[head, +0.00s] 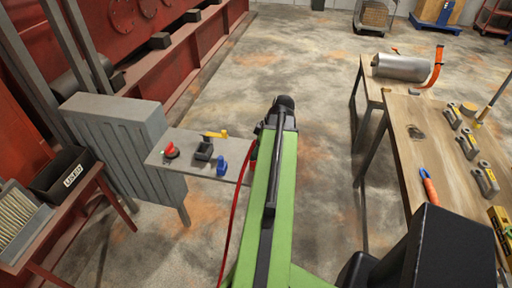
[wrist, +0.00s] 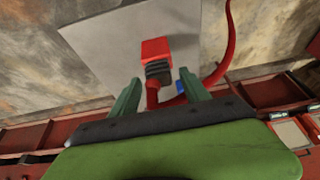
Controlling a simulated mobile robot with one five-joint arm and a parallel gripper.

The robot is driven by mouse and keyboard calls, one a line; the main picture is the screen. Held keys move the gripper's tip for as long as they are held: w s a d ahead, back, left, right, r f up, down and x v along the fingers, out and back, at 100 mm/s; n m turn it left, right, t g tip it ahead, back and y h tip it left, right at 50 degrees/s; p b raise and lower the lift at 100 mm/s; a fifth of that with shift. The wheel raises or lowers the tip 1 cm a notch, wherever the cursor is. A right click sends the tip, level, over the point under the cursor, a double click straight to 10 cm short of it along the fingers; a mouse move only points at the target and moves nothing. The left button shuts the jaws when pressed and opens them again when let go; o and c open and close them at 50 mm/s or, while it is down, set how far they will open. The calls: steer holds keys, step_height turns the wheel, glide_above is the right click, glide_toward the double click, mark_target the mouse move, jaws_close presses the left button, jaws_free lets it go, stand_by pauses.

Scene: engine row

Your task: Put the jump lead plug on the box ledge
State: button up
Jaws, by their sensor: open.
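The jump lead plug, a red block with a black ribbed neck, shows in the wrist view (wrist: 156,50) against the grey box ledge (wrist: 105,38). A red cable leads from its neck. My gripper (wrist: 159,80) is open, with its green fingers apart on either side of the cable below the neck. Neither finger visibly grips the plug. I cannot tell whether the plug touches the ledge. In the head view, the box ledge (head: 190,172) extends from a grey ribbed box; my green arm hides the fingers, and a bit of red shows beside it.
On the ledge stand a red knob (head: 170,150), a black part with a yellow lever (head: 215,134) and a blue part (head: 222,166). The red cable (head: 233,215) hangs beside my arm. A wooden bench (head: 410,150) with tools stands right. Concrete floor lies clear between.

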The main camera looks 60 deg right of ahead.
steer(key=p+v, duration=0.8)
steer(key=v, duration=0.2)
steer(key=shift+s+r+p, duration=0.15)
steer(key=shift+r+p, duration=0.05)
steer(key=shift+p, duration=0.1)
steer(key=w+a+f+m+g, duration=0.1)
steer(key=w+a+g, duration=0.1)
steer(key=w+a, duration=1.7)
steer(key=w+a+m+g, duration=0.1)
steer(key=w+a, duration=0.2)
steer(key=a, duration=1.2)
steer(key=w+a+m+g+h, duration=0.1)
steer(key=w+a, duration=0.3)
steer(key=a, duration=1.2)
steer(key=shift+w+a+f+m, duration=0.2)
steer(key=shift+a+f+m, duration=0.1)
steer(key=shift+f, duration=0.15)
